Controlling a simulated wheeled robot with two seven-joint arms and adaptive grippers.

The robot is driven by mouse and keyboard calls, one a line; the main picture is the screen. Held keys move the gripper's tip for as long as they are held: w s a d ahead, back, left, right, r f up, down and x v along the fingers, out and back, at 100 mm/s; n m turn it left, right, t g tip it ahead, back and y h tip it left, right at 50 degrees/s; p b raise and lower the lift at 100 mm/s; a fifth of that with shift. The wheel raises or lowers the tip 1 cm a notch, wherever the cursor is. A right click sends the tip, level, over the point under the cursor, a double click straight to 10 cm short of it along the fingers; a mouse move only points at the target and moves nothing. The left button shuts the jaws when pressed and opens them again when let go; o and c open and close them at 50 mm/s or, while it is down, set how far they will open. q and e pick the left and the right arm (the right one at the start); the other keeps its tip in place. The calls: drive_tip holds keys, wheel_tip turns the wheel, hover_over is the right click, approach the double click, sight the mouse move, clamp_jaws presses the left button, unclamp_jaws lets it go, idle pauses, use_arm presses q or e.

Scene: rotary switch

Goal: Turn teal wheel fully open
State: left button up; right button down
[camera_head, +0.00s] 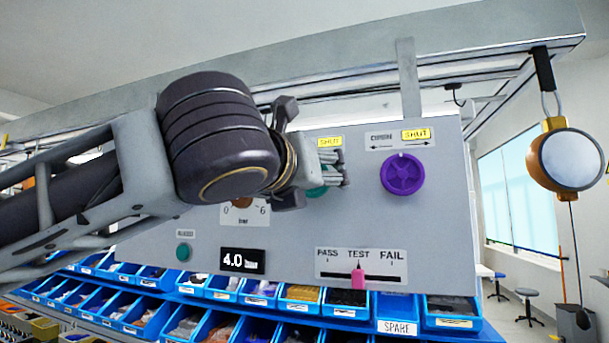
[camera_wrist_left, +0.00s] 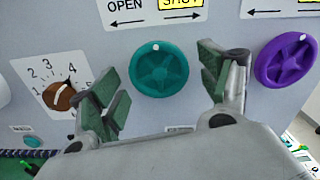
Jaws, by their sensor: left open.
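The teal wheel (camera_wrist_left: 159,69) is a round, spoked handwheel on the grey panel, with a white dot near its top rim. Above it is a label (camera_wrist_left: 150,17) with OPEN on the left and a yellow-backed SHUT on the right. In the head view only a sliver of the teal wheel (camera_head: 316,191) shows behind my left gripper (camera_head: 332,168). In the wrist view my left gripper (camera_wrist_left: 160,88) is open in front of the wheel, one finger to each side, with gaps visible between fingers and rim. My right gripper is not in view.
A purple wheel (camera_head: 403,174) with its own SHUT label is close on the right. An orange-brown knob (camera_wrist_left: 60,97) with a number scale is at left. Below are a 4.0 display (camera_head: 242,261), a green button (camera_head: 183,252) and a pink slider (camera_head: 358,276). Blue bins (camera_head: 392,328) stand beneath.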

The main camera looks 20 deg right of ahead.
use_arm(q)
drive_tip(key=shift+w+d, duration=0.25)
drive_tip(key=shift+w, duration=0.15)
drive_tip(key=shift+c, duration=0.4)
drive_tip(key=c, duration=0.9)
drive_tip(key=shift+c, duration=0.2)
